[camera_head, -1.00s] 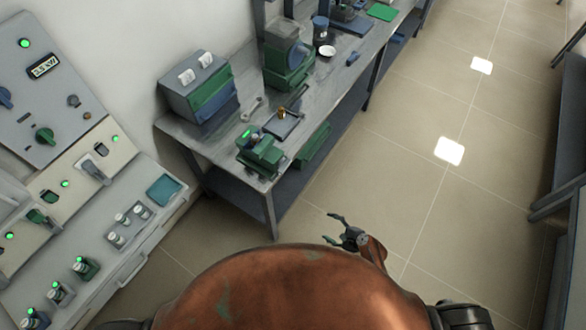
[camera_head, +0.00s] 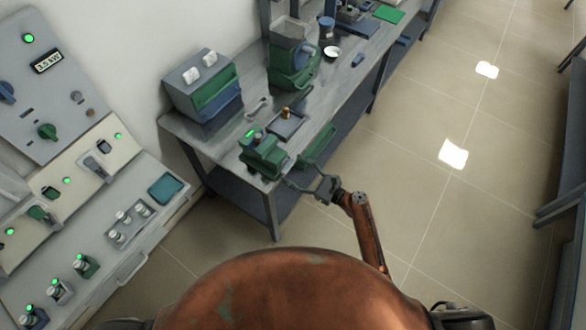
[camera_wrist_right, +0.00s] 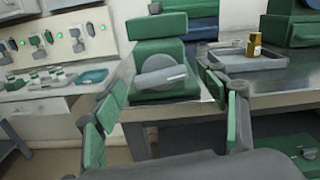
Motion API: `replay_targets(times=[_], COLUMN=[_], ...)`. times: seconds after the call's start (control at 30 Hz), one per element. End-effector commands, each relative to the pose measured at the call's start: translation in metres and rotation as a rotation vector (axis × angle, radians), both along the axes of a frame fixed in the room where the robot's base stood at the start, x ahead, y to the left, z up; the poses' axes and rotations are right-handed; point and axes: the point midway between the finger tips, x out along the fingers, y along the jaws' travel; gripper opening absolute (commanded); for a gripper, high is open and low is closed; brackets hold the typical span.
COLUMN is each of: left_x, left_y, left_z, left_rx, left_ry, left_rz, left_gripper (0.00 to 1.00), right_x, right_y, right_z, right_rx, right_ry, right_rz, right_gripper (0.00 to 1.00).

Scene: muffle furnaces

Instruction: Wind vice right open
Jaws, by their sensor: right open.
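The vice (camera_head: 264,157) is a small green block at the near end of the grey workbench. In the right wrist view the vice (camera_wrist_right: 158,55) faces me, with a round grey knob and a light bar-shaped handle (camera_wrist_right: 161,76) across its front. My right gripper (camera_head: 303,186) is open just in front of the bench edge, close to the vice. In the right wrist view its green-padded fingers (camera_wrist_right: 165,112) stand apart, left and right of the handle, with nothing between them. I cannot tell any contact with the handle. My left gripper is not in view.
A grey tray (camera_head: 283,129) with a small brass-coloured piece lies behind the vice. A spanner (camera_head: 257,107), a green and blue box unit (camera_head: 203,88) and a green machine (camera_head: 291,68) stand along the bench. A control panel (camera_head: 62,75) is at the left.

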Motion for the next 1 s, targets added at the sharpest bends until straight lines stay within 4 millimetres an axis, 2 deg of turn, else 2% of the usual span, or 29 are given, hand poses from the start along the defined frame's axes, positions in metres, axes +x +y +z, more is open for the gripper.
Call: replay_targets(times=[0.1, 0.4, 1.0], left_x=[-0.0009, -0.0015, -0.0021], left_y=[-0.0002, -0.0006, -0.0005], left_z=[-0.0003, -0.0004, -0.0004], left_rx=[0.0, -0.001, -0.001], left_ry=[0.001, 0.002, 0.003], left_rz=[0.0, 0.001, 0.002], left_gripper=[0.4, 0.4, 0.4], right_x=[0.0044, 0.0049, 0.0047], right_y=[0.0063, 0.0074, 0.0069], right_z=[0.0006, -0.0001, -0.0002], right_rx=[0.001, -0.001, -0.001], right_ry=[-0.001, -0.001, 0.0], right_rz=[0.0, 0.0, 0.0], right_gripper=[0.67, 0.65, 0.25])
